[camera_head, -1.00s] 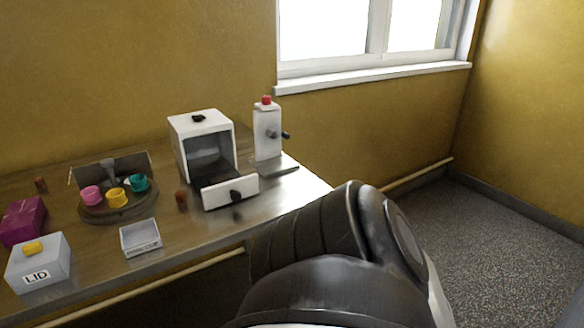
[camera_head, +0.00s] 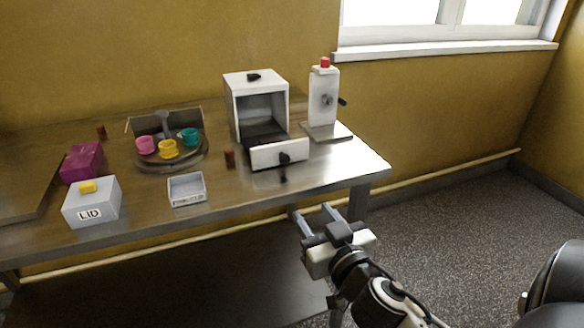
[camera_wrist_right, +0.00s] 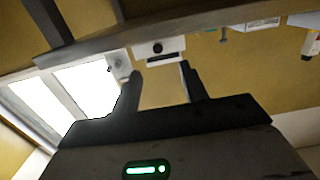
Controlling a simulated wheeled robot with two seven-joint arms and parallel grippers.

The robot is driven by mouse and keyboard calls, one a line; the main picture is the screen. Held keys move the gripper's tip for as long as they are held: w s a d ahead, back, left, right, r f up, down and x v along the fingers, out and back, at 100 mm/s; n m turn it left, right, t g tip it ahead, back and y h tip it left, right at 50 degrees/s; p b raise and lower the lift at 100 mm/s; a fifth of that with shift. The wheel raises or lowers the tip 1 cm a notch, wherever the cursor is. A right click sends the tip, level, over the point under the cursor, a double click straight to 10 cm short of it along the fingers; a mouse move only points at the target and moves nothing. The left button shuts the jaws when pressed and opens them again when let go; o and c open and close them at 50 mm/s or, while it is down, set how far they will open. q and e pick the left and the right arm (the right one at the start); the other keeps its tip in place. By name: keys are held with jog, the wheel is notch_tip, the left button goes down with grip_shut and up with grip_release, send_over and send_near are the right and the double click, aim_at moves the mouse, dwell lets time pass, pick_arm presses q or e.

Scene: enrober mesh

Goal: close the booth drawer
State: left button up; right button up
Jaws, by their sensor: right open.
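The white booth (camera_head: 256,83) stands on the table with its open front facing me. Its drawer (camera_head: 276,154) is pulled out at the bottom front, with a dark knob (camera_head: 284,157) on its white face. My right gripper (camera_head: 318,217) is open and empty, in front of the table's edge, below and to the right of the drawer. In the right wrist view, the drawer front (camera_wrist_right: 158,48) shows ahead, beyond the two spread fingers (camera_wrist_right: 160,82). Nothing touches the drawer. My left gripper is not in view.
The table's front edge (camera_head: 235,203) lies between my right gripper and the drawer. A white dispenser with a red cap (camera_head: 323,98) stands right of the booth. A small brown cup (camera_head: 229,159), a tray (camera_head: 187,190), a turntable with coloured cups (camera_head: 168,160) and a LID box (camera_head: 92,203) are left.

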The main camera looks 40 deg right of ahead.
jog(key=r, duration=0.2)
jog(key=p, duration=0.3)
send_near(286, 160)
jog(key=shift+m+h, duration=0.3)
jog(key=shift+h, duration=0.1)
jog(key=x, duration=0.8)
jog(key=shift+w+a+f, duration=0.1)
jog(key=shift+w+a, duration=0.05)
jog(key=shift+a, duration=0.05)
grip_shut()
jog(key=shift+d, duration=0.1)
